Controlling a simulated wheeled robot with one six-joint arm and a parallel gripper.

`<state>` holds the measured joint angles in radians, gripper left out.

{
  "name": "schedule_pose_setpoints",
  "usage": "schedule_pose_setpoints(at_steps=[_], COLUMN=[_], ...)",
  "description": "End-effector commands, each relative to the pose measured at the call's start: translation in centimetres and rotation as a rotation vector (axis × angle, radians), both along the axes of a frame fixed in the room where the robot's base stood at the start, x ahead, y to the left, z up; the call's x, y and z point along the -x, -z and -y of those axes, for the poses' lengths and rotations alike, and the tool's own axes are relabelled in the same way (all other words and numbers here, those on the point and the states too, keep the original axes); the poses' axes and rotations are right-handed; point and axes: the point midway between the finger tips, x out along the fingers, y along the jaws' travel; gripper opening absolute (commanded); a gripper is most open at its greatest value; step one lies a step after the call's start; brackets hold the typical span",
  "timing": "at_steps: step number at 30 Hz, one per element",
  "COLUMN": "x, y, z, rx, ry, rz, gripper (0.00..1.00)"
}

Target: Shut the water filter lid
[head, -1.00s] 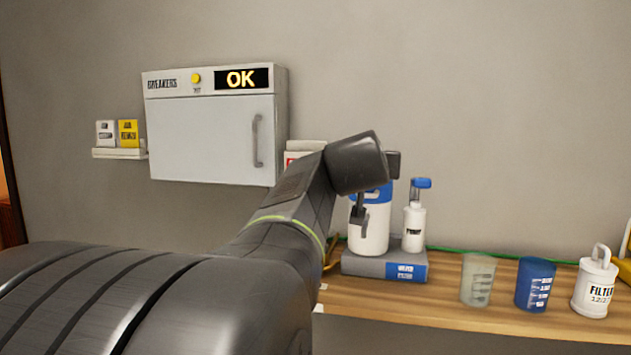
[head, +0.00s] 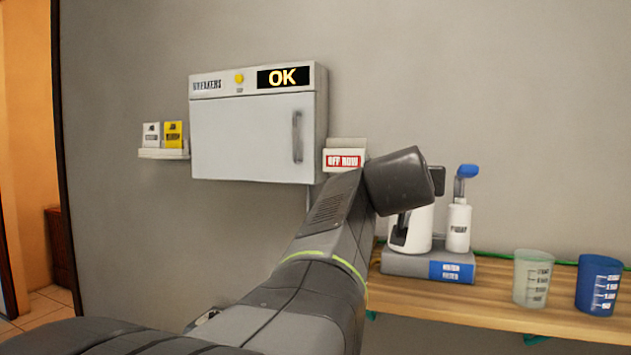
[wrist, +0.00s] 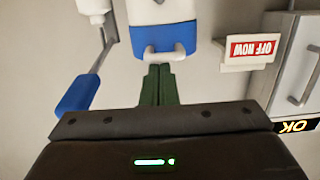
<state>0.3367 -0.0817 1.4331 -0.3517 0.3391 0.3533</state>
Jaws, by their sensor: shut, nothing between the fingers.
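The water filter is a white canister (head: 420,226) on a grey base (head: 415,262) with a blue label. In the head view my wrist hides its top. In the wrist view, which is upside down, its blue lid (wrist: 165,38) with a loop handle shows against the white body. I cannot tell how far the lid stands open. My gripper (wrist: 160,68) is shut and empty, its dark green fingers together just by the loop handle; I cannot tell if they touch. In the head view the gripper (head: 399,238) shows as a dark shape before the canister's left side.
A white pump bottle (head: 458,228) with a blue lever stands right of the canister. A clear cup (head: 533,280) and a blue cup (head: 598,286) are farther right on the wooden shelf (head: 480,306). A breaker cabinet (head: 255,140) and an "OFF NOW" sign (head: 344,159) are on the wall.

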Motion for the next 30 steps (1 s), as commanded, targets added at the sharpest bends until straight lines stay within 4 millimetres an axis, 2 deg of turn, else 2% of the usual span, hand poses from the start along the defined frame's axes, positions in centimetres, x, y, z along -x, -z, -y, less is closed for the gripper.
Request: schedule_pose_setpoints(at_steps=[1,17,23,30], x=[0.0,-0.1,-0.2,-0.5], y=[0.6,0.9,-0.2,-2.7], z=[0.0,0.1,0.1,0.2], rx=[-0.006,-0.011,-0.011,-0.004], ry=[0.001,0.003,0.002,-0.001], rz=[-0.01,-0.019,-0.018,-0.008], gripper=[0.0,0.0,0.0,0.0])
